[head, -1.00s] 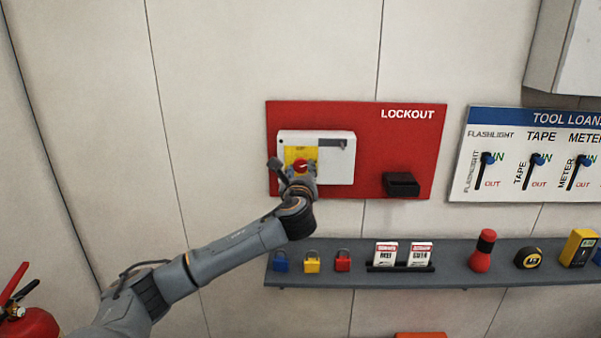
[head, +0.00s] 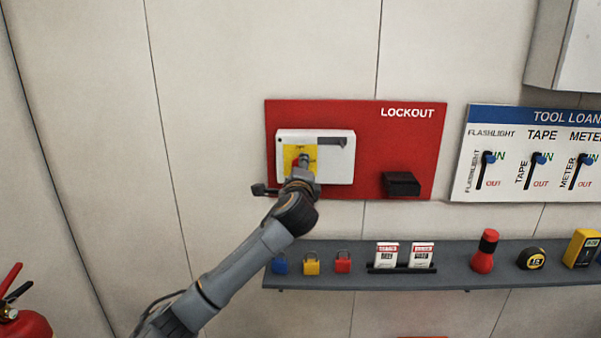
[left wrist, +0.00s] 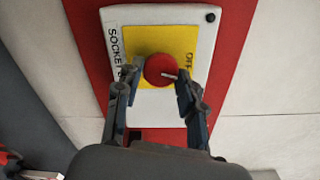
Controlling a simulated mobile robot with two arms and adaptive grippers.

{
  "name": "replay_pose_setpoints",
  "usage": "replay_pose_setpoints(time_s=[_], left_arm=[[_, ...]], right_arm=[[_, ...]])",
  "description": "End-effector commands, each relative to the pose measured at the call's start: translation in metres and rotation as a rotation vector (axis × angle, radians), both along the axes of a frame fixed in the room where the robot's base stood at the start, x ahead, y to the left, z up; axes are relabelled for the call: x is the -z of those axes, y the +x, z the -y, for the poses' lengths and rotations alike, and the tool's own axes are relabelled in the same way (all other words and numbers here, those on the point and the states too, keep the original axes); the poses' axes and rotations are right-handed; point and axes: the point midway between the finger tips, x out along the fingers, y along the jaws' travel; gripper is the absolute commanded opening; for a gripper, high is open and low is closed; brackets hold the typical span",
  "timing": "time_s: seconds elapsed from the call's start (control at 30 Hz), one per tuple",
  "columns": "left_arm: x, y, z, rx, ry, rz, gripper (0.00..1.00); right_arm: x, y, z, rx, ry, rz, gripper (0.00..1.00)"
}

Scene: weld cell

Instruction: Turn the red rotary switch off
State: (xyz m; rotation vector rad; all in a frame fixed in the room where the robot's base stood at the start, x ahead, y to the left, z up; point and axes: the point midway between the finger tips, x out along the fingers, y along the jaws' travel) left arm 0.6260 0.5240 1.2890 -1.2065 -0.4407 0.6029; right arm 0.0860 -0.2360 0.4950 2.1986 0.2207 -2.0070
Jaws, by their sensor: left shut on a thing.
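The red rotary switch (left wrist: 158,70) is a round knob with a white pointer mark on a yellow plate (left wrist: 188,42). The plate is on a white box (head: 338,170) on the red lockout board. In the left wrist view the pointer mark faces right, toward the side lettered OFF. My left gripper (left wrist: 157,80) is shut on the knob, with one finger on each side. In the head view my left gripper (head: 303,163) is over the yellow plate and hides most of the knob. My right gripper is in neither view.
The red lockout board (head: 400,135) carries a black holder (head: 401,184). Below, a grey shelf (head: 350,281) holds padlocks (head: 312,263), tags (head: 387,255) and tools. A tool loan board (head: 530,180) is on the right; a fire extinguisher (head: 25,322) is at lower left.

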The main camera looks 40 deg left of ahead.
Motion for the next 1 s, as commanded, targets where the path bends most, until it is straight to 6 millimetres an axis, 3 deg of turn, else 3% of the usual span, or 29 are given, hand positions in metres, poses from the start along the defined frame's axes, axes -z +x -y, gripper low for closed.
replay_pose_setpoints(time_s=[0.43,1.0], left_arm=[[0.0002,0.0001,0.0000,-0.001,-0.207,0.173,0.07],[-0.0008,0.0000,-0.0002,-0.001,-0.251,0.210,0.07]], right_arm=[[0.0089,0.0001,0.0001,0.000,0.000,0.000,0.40],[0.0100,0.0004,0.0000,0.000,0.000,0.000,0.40]])
